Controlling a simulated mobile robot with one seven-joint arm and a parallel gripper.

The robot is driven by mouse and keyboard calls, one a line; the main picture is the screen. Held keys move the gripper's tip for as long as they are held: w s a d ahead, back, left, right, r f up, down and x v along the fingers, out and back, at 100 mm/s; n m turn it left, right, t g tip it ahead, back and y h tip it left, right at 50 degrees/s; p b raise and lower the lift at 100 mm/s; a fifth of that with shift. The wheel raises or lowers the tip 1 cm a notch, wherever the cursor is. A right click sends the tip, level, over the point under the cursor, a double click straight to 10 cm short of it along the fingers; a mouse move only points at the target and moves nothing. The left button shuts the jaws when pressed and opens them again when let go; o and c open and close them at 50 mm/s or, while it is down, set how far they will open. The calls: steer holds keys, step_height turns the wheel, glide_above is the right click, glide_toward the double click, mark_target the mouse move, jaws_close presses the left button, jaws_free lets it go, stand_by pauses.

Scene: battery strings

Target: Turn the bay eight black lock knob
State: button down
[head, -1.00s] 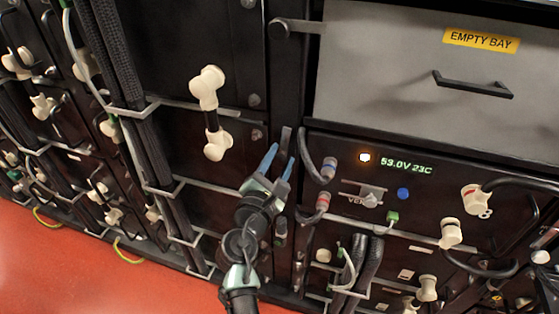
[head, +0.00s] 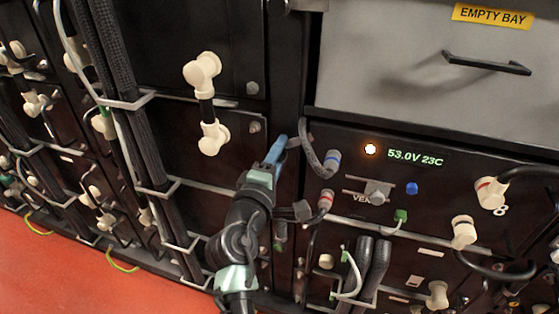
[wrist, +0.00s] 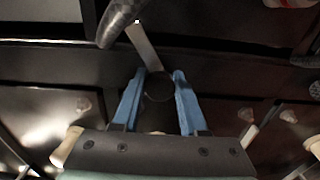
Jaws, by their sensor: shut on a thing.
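The bay eight module (head: 460,180) has a lit amber lamp, a green "53.0V 23C" readout and an "8" at its right. My gripper (head: 279,148) reaches up to the upright post at this module's left edge. In the wrist view, my blue fingers (wrist: 158,88) are shut on the round black lock knob (wrist: 158,86), one finger on each side. A grey lever (wrist: 146,48) runs up from the knob. In the head view the fingers hide the knob, and a short grey piece (head: 293,142) shows beside their tips.
A grey empty bay panel (head: 400,75) with a black handle (head: 487,63) lies above. Cream cable connectors (head: 208,135) and thick black cables (head: 125,90) are to the left. Red floor (head: 60,270) is at lower left.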

steer(key=m+b, duration=0.2)
steer(key=m, duration=0.1)
steer(key=shift+f+m, duration=0.25)
steer(key=shift+m, duration=0.05)
steer(key=shift+r+m+b, duration=0.1)
steer(key=shift+m+b, duration=0.9)
steer(key=shift+m, duration=0.4)
steer(key=shift+c, duration=2.2)
jaws_free()
steer(key=shift+s+r, duration=0.1)
steer(key=p+v, duration=0.1)
steer(key=v, duration=1.2)
steer(key=shift+p, duration=0.35)
